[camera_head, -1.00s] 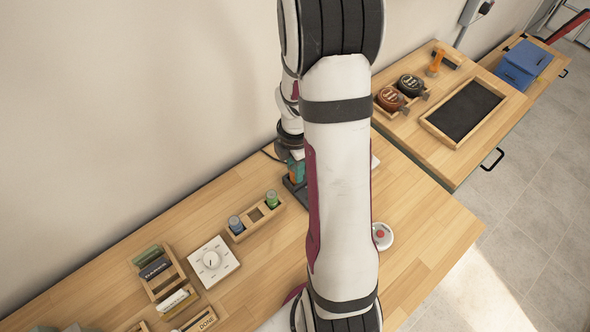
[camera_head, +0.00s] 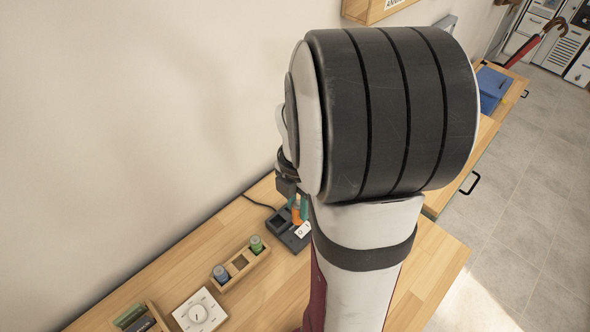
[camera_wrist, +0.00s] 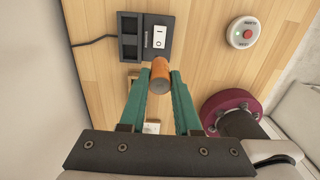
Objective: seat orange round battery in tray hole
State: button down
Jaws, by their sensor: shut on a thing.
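The orange round battery (camera_wrist: 160,72) is between the green fingertips of my gripper (camera_wrist: 160,78), which is shut on it. In the head view the battery (camera_head: 297,214) and gripper (camera_head: 304,206) show beside the dark charger (camera_head: 278,222), partly hidden by my arm. In the wrist view the battery overlaps the near edge of the charger (camera_wrist: 131,47); its height above the table is unclear. The wooden tray (camera_head: 233,284) stands to the lower left of the charger. It holds a blue battery (camera_head: 220,272) and a green battery (camera_head: 257,244), with an empty middle hole (camera_head: 240,262) between them.
A white switch (camera_wrist: 160,36) is on the charger, with a cable to the left. A white dial box (camera_head: 199,312) stands below the tray.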

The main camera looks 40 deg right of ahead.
jog(key=shift+w+a+f+n, duration=0.75)
jog(key=shift+a+f, duration=0.45)
jog(key=shift+a, duration=1.1)
jog(key=shift+w+a+f+n, duration=0.7)
jog(key=shift+a+f, duration=0.45)
jog(key=shift+a, duration=1.15)
jog(key=shift+w+a+f+n, duration=0.75)
jog(key=shift+a+f, duration=0.45)
jog(key=shift+a, duration=1.1)
jog(key=shift+f, duration=1.3)
jog(key=c, duration=0.5)
grip_release()
jog(key=shift+c, duration=0.2)
jog(key=shift+o, duration=0.3)
jog(key=o, duration=0.4)
